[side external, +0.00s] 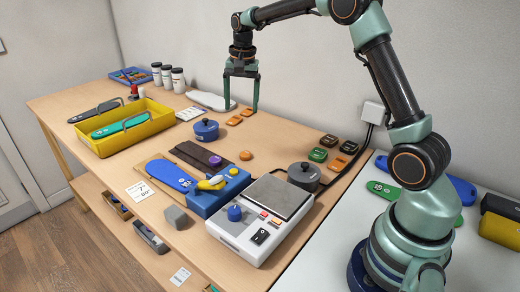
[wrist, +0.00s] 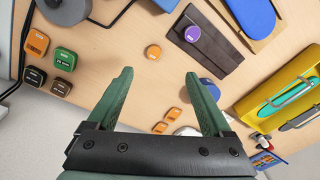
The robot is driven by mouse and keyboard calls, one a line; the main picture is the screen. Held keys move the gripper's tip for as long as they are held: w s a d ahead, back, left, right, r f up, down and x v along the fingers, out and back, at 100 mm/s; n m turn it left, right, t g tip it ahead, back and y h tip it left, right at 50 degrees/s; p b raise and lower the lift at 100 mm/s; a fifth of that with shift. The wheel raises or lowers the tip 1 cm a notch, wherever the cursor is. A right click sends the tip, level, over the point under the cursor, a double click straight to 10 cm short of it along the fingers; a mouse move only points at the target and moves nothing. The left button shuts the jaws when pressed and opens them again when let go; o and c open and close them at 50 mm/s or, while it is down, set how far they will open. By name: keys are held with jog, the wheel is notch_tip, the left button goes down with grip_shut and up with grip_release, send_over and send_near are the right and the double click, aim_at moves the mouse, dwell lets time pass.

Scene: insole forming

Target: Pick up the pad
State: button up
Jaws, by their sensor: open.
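My gripper (side external: 241,109) is open and empty, pointing down over the back of the table. Its two fingers also show in the wrist view (wrist: 159,74). Two small orange pads lie between the fingers in the wrist view, one nearer the fingertips (wrist: 173,114) and one lower (wrist: 159,127). In the side view these orange pads (side external: 234,120) lie on the wood just below the fingertips. A cluster of several more pads (side external: 328,141), green, orange and dark, lies further right. A round orange disc (side external: 246,155) lies alone, also in the wrist view (wrist: 153,52).
A blue lidded pot (side external: 206,130) stands left of the gripper, partly behind a finger in the wrist view. A yellow bin (side external: 150,128) with insoles is further left. A blue press (side external: 215,196), a white scale-like machine (side external: 245,236) and a grey pot (side external: 303,176) stand nearer.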

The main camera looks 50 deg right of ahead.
aim_at(245, 154)
jog(key=d+f+m, duration=0.1)
jog(key=f, duration=0.5)
jog(key=w+d+f+m, duration=0.1)
jog(key=f, duration=0.5)
jog(key=w+d+f+g, duration=0.1)
jog(key=f, duration=0.6)
jog(key=shift+w+d+f+m, duration=0.1)
jog(key=shift+w+d+m, duration=0.15)
jog(key=shift+m, duration=0.15)
grip_shut()
